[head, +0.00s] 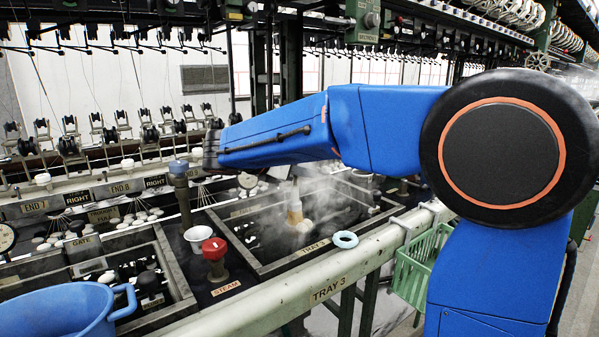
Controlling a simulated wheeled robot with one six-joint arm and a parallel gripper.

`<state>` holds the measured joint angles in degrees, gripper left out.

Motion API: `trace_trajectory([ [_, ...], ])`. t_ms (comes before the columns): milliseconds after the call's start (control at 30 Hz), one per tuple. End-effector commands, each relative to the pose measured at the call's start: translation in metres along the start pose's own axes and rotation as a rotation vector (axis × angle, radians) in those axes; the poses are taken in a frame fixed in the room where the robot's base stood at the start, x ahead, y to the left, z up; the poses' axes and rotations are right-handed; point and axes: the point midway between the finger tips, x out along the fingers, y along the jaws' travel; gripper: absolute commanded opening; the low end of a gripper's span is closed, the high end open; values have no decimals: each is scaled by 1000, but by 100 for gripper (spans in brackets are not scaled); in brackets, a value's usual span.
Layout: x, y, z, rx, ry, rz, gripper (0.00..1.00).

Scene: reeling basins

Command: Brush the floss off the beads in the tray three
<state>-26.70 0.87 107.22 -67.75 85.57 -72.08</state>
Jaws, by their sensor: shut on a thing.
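Tray three (262,270) is a dark, framed basin let into the bench, with steam or haze rising over it. A tan brush-like tool (295,212) stands upright in the haze, its upper end passing up behind my blue forearm. A pale clump (304,227) shows at its foot; I cannot tell whether this is bristles, floss or beads. Single beads in tray three cannot be made out.
A red steam knob (214,248) and a grey-blue post (180,185) stand left of the tray. A blue tub (60,312) is at front left; a green basket (412,268) hangs at right.

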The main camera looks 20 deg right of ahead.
Motion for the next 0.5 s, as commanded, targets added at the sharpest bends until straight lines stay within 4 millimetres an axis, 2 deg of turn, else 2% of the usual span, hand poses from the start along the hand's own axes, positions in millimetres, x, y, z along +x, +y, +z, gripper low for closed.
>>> trace_trajectory([
  [267,10,11,4,0,0,1,0],
  [500,3,21,2,0,0,2,0],
])
